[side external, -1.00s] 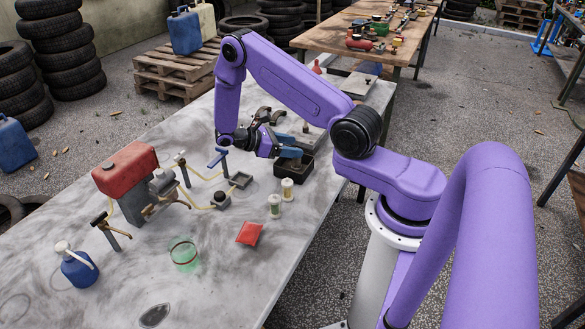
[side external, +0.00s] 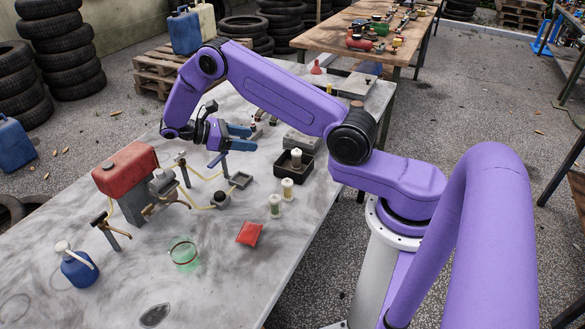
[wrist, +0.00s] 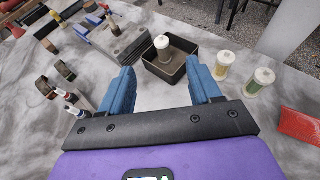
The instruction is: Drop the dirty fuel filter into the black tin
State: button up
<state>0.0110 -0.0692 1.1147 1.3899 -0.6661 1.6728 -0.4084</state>
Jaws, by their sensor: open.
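The black tin (side external: 283,173) stands on the table, and it also shows in the wrist view (wrist: 159,73). A filter with a pale top and a dark, brownish body (wrist: 163,48) stands upright inside it, apart from my gripper; it looks like the dirty fuel filter. It also shows in the side view (side external: 296,158). My gripper (side external: 246,138) is open and empty, to the left of the tin and above the table. In the wrist view, its blue fingers (wrist: 163,88) are spread, with the tin beyond them.
Two white-capped filters (side external: 287,188) (side external: 275,206) stand on the table just in front of the tin. A red packet (side external: 249,233) and a green-tinted glass bowl (side external: 184,253) lie nearer. A red fuel tank (side external: 125,168) with hoses and taps stands at left. A grey block (side external: 302,140) sits behind the tin.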

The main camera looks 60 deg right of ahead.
jog(key=shift+v, duration=1.6)
jog(key=s+a+r+n+t+y, duration=0.25)
jog(key=s+a+r+t, duration=0.6)
jog(key=a, duration=0.45)
jog(key=s+r+y, duration=0.1)
jog(key=s+y, duration=0.2)
jog(key=s, duration=0.8)
jog(key=s+r+n+t+y, duration=0.1)
jog(key=s+y, duration=0.3)
jog(key=s, duration=0.8)
jog(key=shift+a+r, duration=0.25)
jog(key=shift+a, duration=0.05)
